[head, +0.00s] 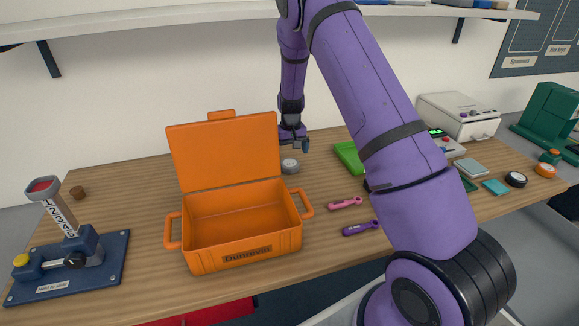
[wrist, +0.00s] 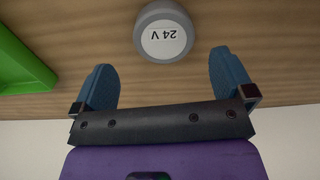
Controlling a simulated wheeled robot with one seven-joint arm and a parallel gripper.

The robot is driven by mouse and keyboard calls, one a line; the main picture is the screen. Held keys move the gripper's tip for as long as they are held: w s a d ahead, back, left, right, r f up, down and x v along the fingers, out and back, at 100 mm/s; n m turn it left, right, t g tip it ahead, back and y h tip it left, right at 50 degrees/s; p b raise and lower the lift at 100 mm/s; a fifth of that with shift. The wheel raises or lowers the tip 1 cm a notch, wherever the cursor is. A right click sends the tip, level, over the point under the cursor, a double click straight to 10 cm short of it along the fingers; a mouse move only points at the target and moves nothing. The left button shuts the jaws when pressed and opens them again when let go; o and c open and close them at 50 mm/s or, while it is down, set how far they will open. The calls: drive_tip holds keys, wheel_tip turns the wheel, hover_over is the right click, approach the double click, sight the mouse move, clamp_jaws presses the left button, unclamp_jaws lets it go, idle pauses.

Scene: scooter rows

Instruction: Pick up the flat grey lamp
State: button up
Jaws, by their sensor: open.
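The flat grey lamp looks to be the low round grey piece (head: 290,165) on the wooden table, just right of the orange box. In the wrist view it shows as a grey disc (wrist: 166,32) with a white face marked "24 V", upside down. My gripper (head: 294,146) is above and slightly behind it in the head view. In the wrist view my gripper (wrist: 161,60) is open, with its blue fingers wide apart and nothing between them. The disc lies beyond the fingertips, roughly centred between them, apart from both.
The open orange box (head: 242,236) stands left of the lamp. A green tray (head: 348,156) lies to its right, also in the wrist view (wrist: 22,62). Pink (head: 345,203) and purple (head: 360,228) tools lie nearer the front. A shelf (head: 150,19) runs overhead.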

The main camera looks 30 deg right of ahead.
sight(289, 162)
drive_tip(key=shift+a+f, duration=0.15)
drive_tip(key=shift+f, duration=1.2)
drive_tip(key=shift+a+f, duration=0.1)
drive_tip(key=shift+f, duration=1.2)
drive_tip(key=c, duration=1)
